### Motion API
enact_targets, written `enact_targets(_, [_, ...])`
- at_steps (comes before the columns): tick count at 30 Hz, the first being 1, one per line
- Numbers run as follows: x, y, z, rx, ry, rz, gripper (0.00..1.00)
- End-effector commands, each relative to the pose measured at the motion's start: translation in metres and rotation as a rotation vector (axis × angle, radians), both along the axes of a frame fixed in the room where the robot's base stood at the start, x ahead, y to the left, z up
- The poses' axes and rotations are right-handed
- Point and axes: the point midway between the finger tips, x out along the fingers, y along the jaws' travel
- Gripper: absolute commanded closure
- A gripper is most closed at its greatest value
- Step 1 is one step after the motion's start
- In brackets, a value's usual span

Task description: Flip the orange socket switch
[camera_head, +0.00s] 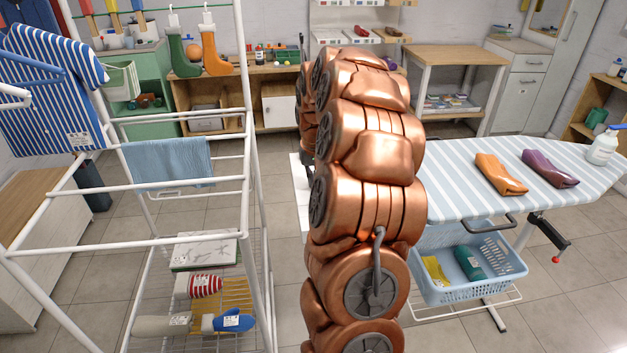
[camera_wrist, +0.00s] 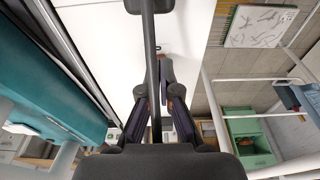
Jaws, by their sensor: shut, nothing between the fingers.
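I cannot make out an orange socket switch in either view. My gripper (camera_wrist: 160,92) shows in the wrist view, dark and shut with nothing in it, in front of a plain white surface (camera_wrist: 98,40). I cannot tell whether the fingertips touch that surface. In the head view my copper arm fills the middle and hides what lies behind it, and my gripper is not visible there. A white edge (camera_head: 299,180) shows just left of the arm.
A white drying rack (camera_head: 130,241) with a blue towel (camera_head: 167,161) stands at left. A striped ironing board (camera_head: 455,180) with orange (camera_head: 499,174) and purple (camera_head: 550,168) folded cloths is at right, above a blue basket (camera_head: 440,291). A teal object (camera_wrist: 40,85) is left in the wrist view.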

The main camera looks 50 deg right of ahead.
Motion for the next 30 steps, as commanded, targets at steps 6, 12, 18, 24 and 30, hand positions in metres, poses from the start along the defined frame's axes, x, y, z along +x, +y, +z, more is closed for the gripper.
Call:
enact_targets(6, [-0.004, 0.005, 0.042, -0.012, -0.016, 0.001, 1.00])
enact_targets(12, [-0.017, 0.016, 0.077, -0.012, -0.017, 0.003, 1.00])
enact_targets(18, [-0.028, 0.023, 0.106, -0.013, -0.017, 0.002, 1.00])
enact_targets(24, [-0.033, 0.027, 0.120, -0.013, -0.017, 0.002, 1.00])
enact_targets(30, [-0.034, 0.028, 0.122, -0.012, -0.015, 0.002, 1.00])
